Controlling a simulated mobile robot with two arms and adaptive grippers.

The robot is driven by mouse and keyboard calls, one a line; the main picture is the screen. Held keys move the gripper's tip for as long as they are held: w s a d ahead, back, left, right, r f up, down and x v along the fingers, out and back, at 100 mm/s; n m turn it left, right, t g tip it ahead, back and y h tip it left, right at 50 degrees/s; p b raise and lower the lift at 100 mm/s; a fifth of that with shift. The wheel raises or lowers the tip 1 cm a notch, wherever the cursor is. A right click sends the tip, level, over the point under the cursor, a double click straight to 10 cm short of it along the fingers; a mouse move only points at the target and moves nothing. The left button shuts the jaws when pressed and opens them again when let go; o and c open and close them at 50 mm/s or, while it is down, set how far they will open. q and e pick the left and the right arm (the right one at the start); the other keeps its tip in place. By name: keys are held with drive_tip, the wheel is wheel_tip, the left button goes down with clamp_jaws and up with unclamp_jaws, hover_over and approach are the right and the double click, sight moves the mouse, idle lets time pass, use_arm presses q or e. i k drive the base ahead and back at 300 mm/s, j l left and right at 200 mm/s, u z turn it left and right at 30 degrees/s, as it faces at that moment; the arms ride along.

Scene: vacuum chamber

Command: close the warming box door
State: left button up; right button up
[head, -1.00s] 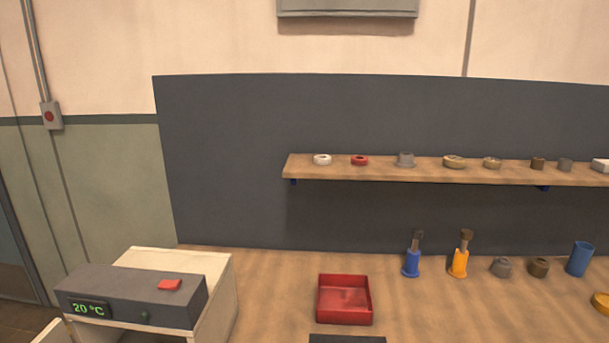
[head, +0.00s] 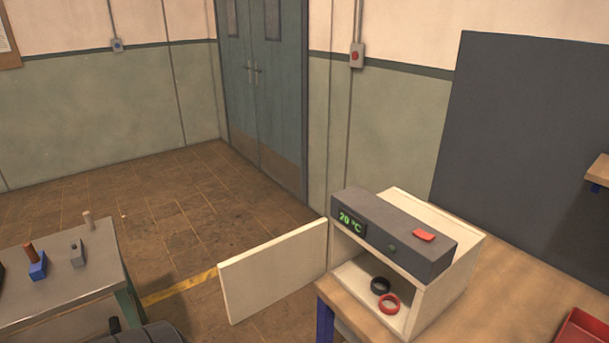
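The warming box (head: 455,290) stands on the left end of the wooden bench, a cream box with a dark grey control unit (head: 400,238) on top. Its display (head: 352,220) reads 20 °C, and a red switch (head: 424,235) and a small green button (head: 392,247) show. The cream door (head: 273,272) stands wide open, swung out to the left from the box's left edge, past the end of the bench. Inside the open box lie a black ring (head: 380,286) and a red ring (head: 389,304). Neither of my grippers is in view.
A grey-topped table (head: 60,290) at the lower left holds a blue block with a brown handle (head: 37,262) and small parts. A red tray (head: 585,332) is on the bench at the right. Brown floor (head: 190,225) lies open between table and door, before blue double doors (head: 262,90).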

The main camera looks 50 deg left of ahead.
sight(253, 280)
drive_tip(key=j+z, duration=0.1)
drive_tip(key=j, duration=0.35)
drive_tip(key=k+j, duration=0.1)
drive_tip(key=j, duration=0.35)
drive_tip(key=j+z, duration=0.15)
drive_tip(key=j, duration=0.35)
drive_tip(key=k+j, duration=0.1)
drive_tip(key=j, duration=0.35)
drive_tip(key=j+z, duration=0.15)
drive_tip(key=j, duration=0.3)
drive_tip(key=k+j+z, duration=0.1)
drive_tip(key=j, duration=0.3)
drive_tip(key=k+j, duration=0.15)
drive_tip(key=j, duration=0.3)
drive_tip(key=k+j+z, duration=0.15)
drive_tip(key=j, duration=0.3)
